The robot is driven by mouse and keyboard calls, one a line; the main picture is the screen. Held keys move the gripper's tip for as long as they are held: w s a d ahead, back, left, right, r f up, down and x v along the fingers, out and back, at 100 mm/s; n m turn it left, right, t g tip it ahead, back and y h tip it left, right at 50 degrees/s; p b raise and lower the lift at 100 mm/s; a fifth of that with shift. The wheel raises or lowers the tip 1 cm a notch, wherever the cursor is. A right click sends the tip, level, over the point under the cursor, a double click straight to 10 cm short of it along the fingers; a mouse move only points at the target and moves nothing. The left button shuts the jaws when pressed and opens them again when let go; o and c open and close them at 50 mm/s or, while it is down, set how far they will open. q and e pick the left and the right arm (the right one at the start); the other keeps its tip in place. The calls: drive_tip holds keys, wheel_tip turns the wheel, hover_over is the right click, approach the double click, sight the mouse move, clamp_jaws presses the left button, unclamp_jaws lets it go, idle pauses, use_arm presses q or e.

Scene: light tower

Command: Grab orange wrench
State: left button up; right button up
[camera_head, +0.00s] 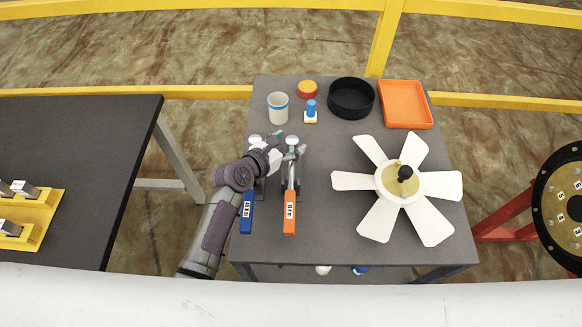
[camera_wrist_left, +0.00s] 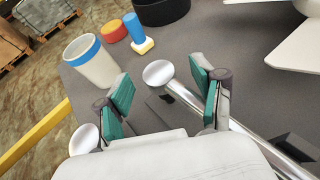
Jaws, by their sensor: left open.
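The orange wrench (camera_head: 289,212) lies on the grey table, its orange handle toward me and its metal shaft running away to a round silver end. My left gripper (camera_head: 277,147) is just left of that silver end in the head view. In the left wrist view, the open teal fingers of my left gripper (camera_wrist_left: 162,88) stand either side of a round silver end (camera_wrist_left: 158,73), which appears to be the orange wrench's. Contact cannot be told. The orange handle is out of the wrist view. My right gripper is not in view.
A blue-handled wrench (camera_head: 247,212) lies left of the orange one, partly under my left arm. A cup (camera_head: 278,108), a red-yellow button (camera_head: 307,89), a small blue part (camera_head: 311,110), a black ring (camera_head: 351,113) and an orange tray (camera_head: 405,125) stand behind. A white fan (camera_head: 376,222) lies right.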

use_arm(q)
drive_tip(key=shift+x, duration=1.05)
drive_tip(key=shift+s+r, duration=0.1)
drive_tip(key=shift+c, duration=0.4)
clamp_jaws()
